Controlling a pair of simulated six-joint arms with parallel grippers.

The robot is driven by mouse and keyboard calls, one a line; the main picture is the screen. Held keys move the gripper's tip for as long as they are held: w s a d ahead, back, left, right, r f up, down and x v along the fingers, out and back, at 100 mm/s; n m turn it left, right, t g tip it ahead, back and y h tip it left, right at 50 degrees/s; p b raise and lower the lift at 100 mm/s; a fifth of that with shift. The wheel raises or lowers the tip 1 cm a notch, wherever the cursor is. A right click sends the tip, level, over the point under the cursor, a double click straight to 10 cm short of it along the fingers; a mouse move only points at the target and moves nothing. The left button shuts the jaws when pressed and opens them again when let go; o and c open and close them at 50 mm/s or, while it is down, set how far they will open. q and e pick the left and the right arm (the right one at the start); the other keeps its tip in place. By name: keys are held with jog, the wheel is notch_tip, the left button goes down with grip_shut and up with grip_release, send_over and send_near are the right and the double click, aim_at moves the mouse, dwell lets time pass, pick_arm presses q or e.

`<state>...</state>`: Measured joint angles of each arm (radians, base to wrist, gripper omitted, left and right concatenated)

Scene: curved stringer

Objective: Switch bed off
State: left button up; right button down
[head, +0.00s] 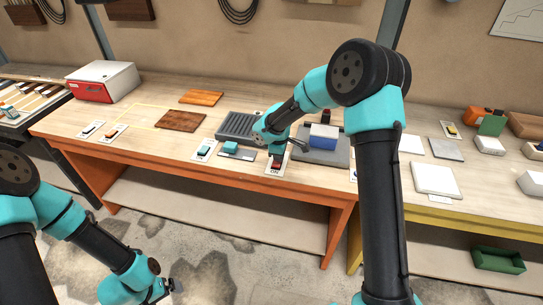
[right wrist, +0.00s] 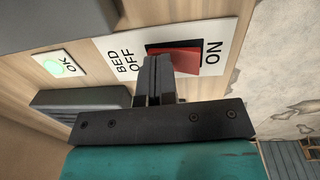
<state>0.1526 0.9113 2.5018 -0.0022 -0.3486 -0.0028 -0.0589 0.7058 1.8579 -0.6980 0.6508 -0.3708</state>
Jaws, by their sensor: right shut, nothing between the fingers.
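The bed switch is a red rocker (right wrist: 178,60) in a black frame on a white plate, marked BED OFF on one side and ON on the other. In the head view the switch (head: 277,163) is near the orange bench's front edge. My right gripper (head: 277,149) is right above it, pointing down. In the right wrist view its fingers (right wrist: 158,75) are together and empty, at the OFF side, hiding part of the rocker. I cannot tell whether they touch it or which way it is tilted. My left gripper (head: 176,287) hangs low in front of the bench; its jaws are unclear.
A round green light (right wrist: 53,65) marked OK is beside the bed switch. A grey bed with a blue block (head: 323,136) is to the right. A red and white box (head: 103,82) stands at the back left.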

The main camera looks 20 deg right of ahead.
aim_at(276, 166)
jog(key=shift+s+a, duration=0.15)
jog(key=shift+a, duration=0.05)
jog(key=shift+s+a+r, duration=0.15)
jog(key=shift+s+a, duration=0.15)
jog(key=shift+s, duration=0.25)
dwell(0.3)
notch_tip(276, 166, up, 14)
jog(key=s, duration=0.1)
jog(key=shift+s+a, duration=0.2)
jog(key=shift+a, duration=0.25)
jog(key=shift+w+a, duration=0.1)
